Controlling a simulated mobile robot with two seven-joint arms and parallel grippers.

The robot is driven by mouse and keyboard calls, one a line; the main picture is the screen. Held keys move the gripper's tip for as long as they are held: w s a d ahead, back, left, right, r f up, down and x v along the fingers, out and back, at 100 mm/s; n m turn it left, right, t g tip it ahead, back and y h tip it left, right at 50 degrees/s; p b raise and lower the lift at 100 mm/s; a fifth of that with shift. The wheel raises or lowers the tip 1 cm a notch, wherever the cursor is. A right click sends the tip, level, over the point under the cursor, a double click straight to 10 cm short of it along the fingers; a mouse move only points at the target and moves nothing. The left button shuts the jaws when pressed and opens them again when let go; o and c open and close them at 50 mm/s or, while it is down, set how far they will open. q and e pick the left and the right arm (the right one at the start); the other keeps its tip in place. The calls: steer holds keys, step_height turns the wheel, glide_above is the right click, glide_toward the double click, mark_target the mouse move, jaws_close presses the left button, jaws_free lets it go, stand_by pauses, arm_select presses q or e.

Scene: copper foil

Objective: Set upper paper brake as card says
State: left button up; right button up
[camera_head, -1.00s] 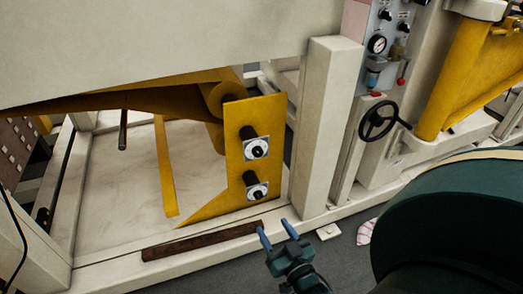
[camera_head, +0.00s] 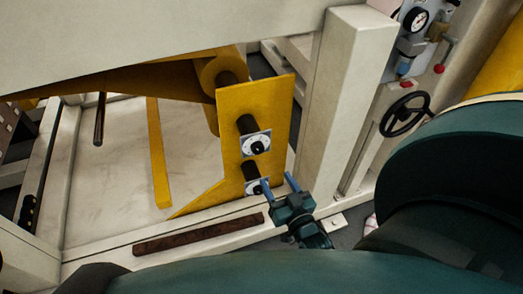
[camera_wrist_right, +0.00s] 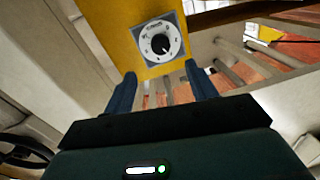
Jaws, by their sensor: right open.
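A yellow plate (camera_head: 275,105) carries two black knobs on white dial faces, one above the other. The upper dial (camera_head: 258,143) is fully clear of my gripper. The lower dial (camera_head: 251,184) is partly covered by a finger of my right gripper (camera_head: 279,181), which is open and empty in front of the plate's lower right edge. In the right wrist view, one dial (camera_wrist_right: 159,43) with a black pointer knob lies beyond the open fingers (camera_wrist_right: 160,70), apart from them; I cannot tell which dial it is. No readable card shows. My left gripper is not in view.
A pale upright post (camera_head: 345,90) stands right of the plate, with a black handwheel (camera_head: 405,114) beyond it. A yellow roll (camera_head: 224,72) sits behind the plate. A dark brown bar (camera_head: 198,233) lies on the pale lower frame rail. A large pale panel overhangs above.

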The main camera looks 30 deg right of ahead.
mark_target(259, 152)
steer(key=w, duration=0.3)
steer(key=w+d+b, duration=0.1)
steer(key=w, duration=0.3)
steer(key=w+d+b, duration=0.1)
steer(key=w, duration=0.3)
steer(key=shift+w, duration=0.15)
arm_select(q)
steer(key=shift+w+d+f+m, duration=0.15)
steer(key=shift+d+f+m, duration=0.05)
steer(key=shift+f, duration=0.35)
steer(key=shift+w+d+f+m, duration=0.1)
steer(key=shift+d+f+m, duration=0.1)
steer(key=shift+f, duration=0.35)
arm_select(e)
steer(key=c, duration=1)
